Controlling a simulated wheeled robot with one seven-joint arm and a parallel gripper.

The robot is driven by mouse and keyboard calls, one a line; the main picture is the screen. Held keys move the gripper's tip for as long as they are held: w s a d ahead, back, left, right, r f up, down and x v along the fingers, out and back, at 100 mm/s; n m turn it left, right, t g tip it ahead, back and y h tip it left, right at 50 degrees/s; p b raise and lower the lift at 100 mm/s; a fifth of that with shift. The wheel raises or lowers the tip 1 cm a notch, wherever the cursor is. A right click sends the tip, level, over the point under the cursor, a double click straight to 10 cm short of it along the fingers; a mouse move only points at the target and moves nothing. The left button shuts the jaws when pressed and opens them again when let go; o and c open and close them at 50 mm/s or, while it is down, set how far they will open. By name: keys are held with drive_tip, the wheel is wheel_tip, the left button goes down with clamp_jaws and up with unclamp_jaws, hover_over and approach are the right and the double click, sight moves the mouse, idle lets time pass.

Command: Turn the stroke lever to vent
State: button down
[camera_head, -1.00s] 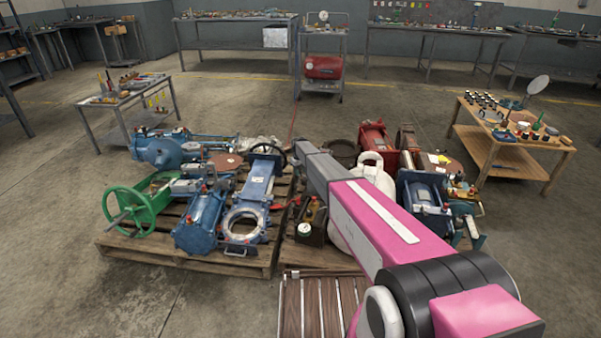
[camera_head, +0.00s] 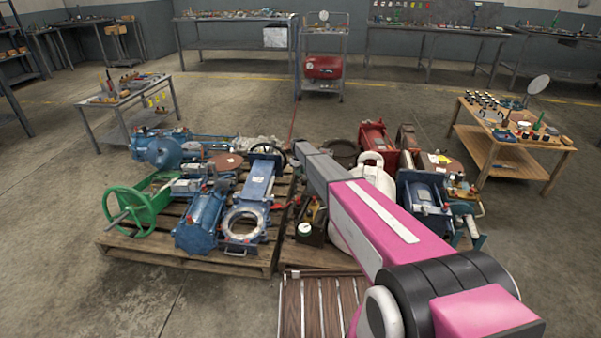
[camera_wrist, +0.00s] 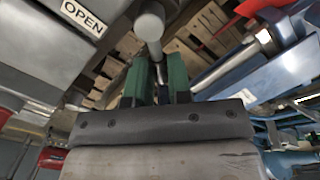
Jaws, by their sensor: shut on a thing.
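In the wrist view my gripper (camera_wrist: 158,84) has two green-padded fingers. They are shut on a thin grey lever (camera_wrist: 150,27) with a rounded pale end, which passes between the pads. To its left is a grey metal body with a white plate reading OPEN (camera_wrist: 82,17). I see no plate reading vent. In the head view my forearm reaches over the pallets, and the gripper and lever are hidden by it or too small to make out.
A wooden pallet (camera_head: 190,258) carries a green valve with a handwheel (camera_head: 131,212) and a blue gate valve (camera_head: 252,200). More blue and red equipment stands right of my arm. A wooden table (camera_head: 505,163) is at the right, a metal table (camera_head: 125,98) at the left.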

drive_tip(key=shift+s+a+n, duration=0.2)
drive_tip(key=shift+s+n, duration=0.1)
drive_tip(key=shift+n, duration=0.75)
drive_tip(key=shift+s+a+n, duration=0.2)
drive_tip(key=shift+s+n, duration=0.15)
drive_tip(key=shift+n, duration=0.75)
drive_tip(key=shift+s+a+n, duration=0.2)
drive_tip(key=shift+s+n, duration=0.1)
drive_tip(key=shift+n, duration=0.75)
drive_tip(key=c, duration=1.1)
unclamp_jaws()
drive_tip(key=shift+o, duration=0.2)
drive_tip(key=shift+r, duration=0.15)
wheel_tip(320, 180, up, 11)
drive_tip(key=shift+s+a+f, duration=0.15)
drive_tip(key=shift+s+f, duration=0.05)
drive_tip(key=shift+s, duration=0.15)
drive_tip(key=s+d+r+m, duration=0.3)
drive_tip(key=s+d, duration=0.3)
drive_tip(key=s, duration=1.1)
drive_tip(key=s+d+r+m, duration=0.3)
drive_tip(key=s+d+m, duration=0.3)
drive_tip(key=s, duration=1.1)
drive_tip(key=s+d+r+m, duration=0.2)
drive_tip(key=s+d+m, duration=0.3)
drive_tip(key=s, duration=1.2)
drive_tip(key=d, duration=0.3)
drive_tip(key=shift+s+r, duration=0.4)
